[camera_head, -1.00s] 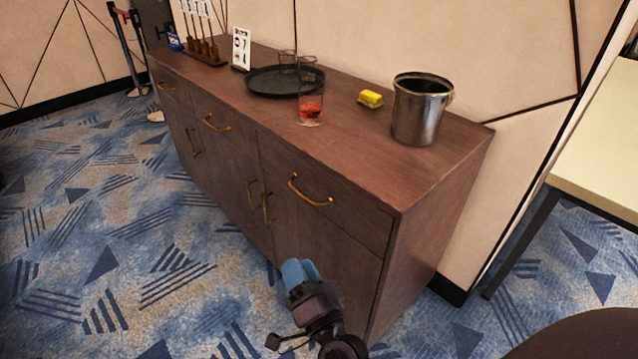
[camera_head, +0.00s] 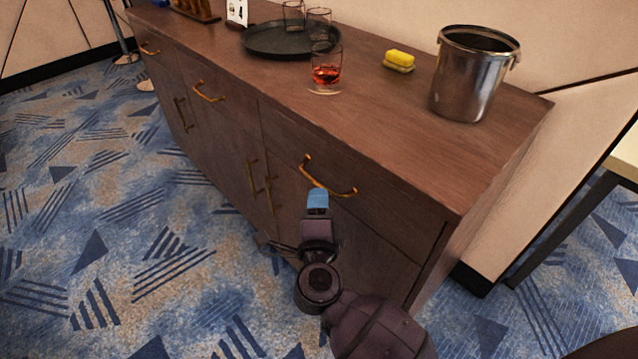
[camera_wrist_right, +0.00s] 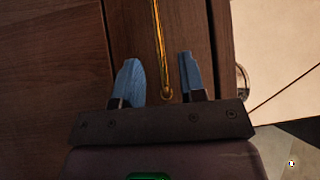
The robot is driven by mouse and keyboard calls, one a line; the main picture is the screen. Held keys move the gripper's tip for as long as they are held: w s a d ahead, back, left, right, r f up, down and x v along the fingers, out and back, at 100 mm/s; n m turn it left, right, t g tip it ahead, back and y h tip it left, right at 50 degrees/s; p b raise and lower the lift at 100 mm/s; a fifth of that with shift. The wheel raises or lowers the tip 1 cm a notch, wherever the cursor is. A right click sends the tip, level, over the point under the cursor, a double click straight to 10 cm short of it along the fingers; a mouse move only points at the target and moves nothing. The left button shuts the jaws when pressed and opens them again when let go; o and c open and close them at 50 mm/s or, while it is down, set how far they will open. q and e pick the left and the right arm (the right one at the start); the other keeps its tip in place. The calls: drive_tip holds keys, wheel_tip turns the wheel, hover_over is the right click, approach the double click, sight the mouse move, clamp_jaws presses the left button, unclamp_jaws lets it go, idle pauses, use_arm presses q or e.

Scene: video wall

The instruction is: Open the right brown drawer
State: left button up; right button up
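The brown sideboard (camera_head: 385,110) has a right drawer (camera_head: 375,200) with a curved brass handle (camera_head: 328,180). The handle also shows in the right wrist view (camera_wrist_right: 158,45), running down between two blue fingertips. My right gripper (camera_head: 317,198) is just below and in front of the handle in the head view. In the right wrist view the right gripper (camera_wrist_right: 162,80) is open, with a finger on either side of the handle's line and visible gaps to it. The drawer front looks flush with the cabinet. My left gripper is not in view.
Cabinet doors with brass handles (camera_head: 252,180) lie below.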

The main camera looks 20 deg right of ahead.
sight(319, 183)
drive_tip(key=shift+b+x, duration=0.35)
drive_tip(key=shift+x, duration=2.35)
clamp_jaws()
